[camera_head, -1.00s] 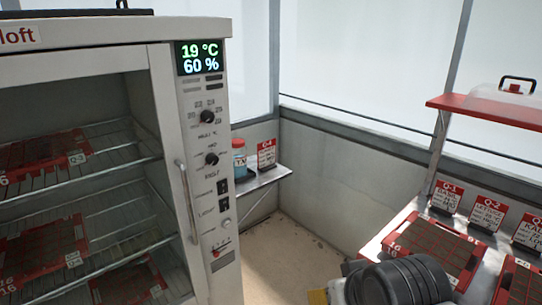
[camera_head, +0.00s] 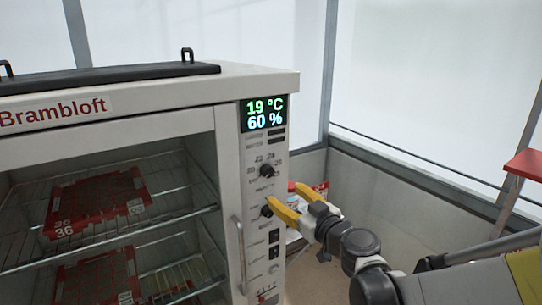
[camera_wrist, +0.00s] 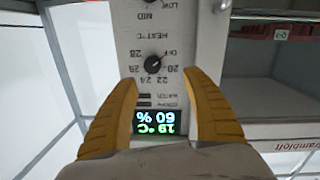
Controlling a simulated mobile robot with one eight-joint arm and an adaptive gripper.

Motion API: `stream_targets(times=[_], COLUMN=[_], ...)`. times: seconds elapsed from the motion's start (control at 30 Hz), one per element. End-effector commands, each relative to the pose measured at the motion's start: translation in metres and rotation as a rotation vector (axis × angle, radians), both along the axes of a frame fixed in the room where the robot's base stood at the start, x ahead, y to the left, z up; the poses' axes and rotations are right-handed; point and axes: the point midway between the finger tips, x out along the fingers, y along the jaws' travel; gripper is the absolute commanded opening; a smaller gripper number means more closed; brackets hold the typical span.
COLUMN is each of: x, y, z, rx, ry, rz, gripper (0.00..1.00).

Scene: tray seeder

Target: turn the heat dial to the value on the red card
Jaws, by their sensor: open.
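The heat dial (camera_head: 266,171) is a black knob on the cabinet's white panel, under the display. In the wrist view, upside down, the heat dial (camera_wrist: 153,64) has marks from OFF through 20 to 28, and its pointer appears to face OFF. My gripper (camera_head: 274,205) has yellow fingers, open and empty; in the head view they overlap the lower dial (camera_head: 267,210). In the wrist view my gripper (camera_wrist: 163,82) has its fingers spread on either side of the panel, with the heat dial beyond the tips. A red-topped card (camera_head: 320,187) is partly hidden behind my gripper; its value is unreadable.
The display (camera_head: 264,114) reads 19 °C and 60 %. A vertical door handle (camera_head: 240,255) stands left of the panel. The cabinet (camera_head: 150,82) holds red trays on wire racks.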

Motion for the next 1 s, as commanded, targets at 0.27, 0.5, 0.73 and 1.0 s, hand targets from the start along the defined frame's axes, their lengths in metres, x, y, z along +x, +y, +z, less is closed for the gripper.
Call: stream_targets(times=[0.27, 0.5, 0.73, 1.0], x=[0.026, 0.063, 0.099, 0.113], y=[0.002, 0.024, 0.043, 0.051], z=[0.003, 0.001, 0.002, 0.003], rx=[0.001, 0.002, 0.002, 0.002], ry=[-0.069, -0.068, -0.067, -0.067], rz=[-0.033, -0.031, -0.031, -0.032], gripper=[0.57, 0.57, 0.57, 0.57])
